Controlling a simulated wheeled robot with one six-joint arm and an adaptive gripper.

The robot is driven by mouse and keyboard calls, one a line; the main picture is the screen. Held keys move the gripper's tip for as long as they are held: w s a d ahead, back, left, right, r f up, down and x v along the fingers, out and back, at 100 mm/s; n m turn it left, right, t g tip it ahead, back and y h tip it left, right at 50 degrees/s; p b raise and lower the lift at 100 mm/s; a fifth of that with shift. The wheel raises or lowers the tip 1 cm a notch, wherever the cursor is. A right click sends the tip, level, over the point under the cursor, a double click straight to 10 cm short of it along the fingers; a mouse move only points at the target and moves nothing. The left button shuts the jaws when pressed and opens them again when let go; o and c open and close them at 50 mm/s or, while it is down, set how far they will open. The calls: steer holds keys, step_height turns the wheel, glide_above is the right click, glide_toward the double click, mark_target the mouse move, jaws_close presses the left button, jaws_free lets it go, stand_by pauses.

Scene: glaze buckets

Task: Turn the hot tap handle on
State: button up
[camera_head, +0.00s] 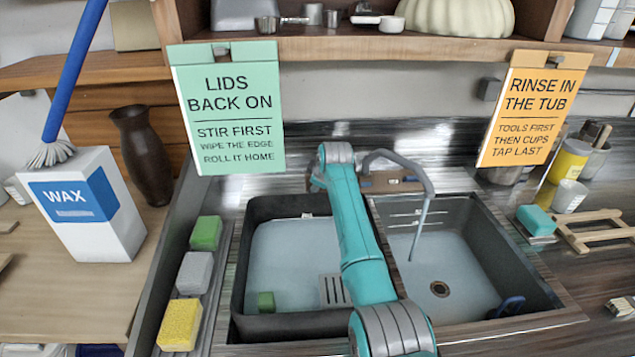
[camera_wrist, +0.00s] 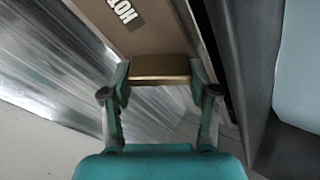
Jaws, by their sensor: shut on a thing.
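The hot tap handle (camera_wrist: 160,67) is a brass-brown bar at the edge of a brown board (camera_wrist: 135,30) marked HOT in the wrist view. My gripper (camera_wrist: 160,82) has its two fingers on either side of this bar and is shut on it. In the head view the grey curved tap spout (camera_head: 425,190) rises behind the sink from the brown board (camera_head: 392,182). My arm reaches back over the sink there and hides the handle and my gripper.
The left basin (camera_head: 285,245) and right basin (camera_head: 455,265) lie under and beside my arm. A green sign (camera_head: 228,108) and an orange sign (camera_head: 533,108) hang from the shelf. Green, grey and yellow sponges (camera_head: 180,325) line the left ledge. A wooden rack (camera_head: 605,232) lies right.

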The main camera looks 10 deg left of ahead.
steer(key=shift+n, duration=0.6)
steer(key=shift+f, duration=0.1)
steer(key=o, duration=1.2)
steer(key=shift+c, duration=0.2)
step_height(320, 180, up, 10)
steer(key=shift+r, duration=0.1)
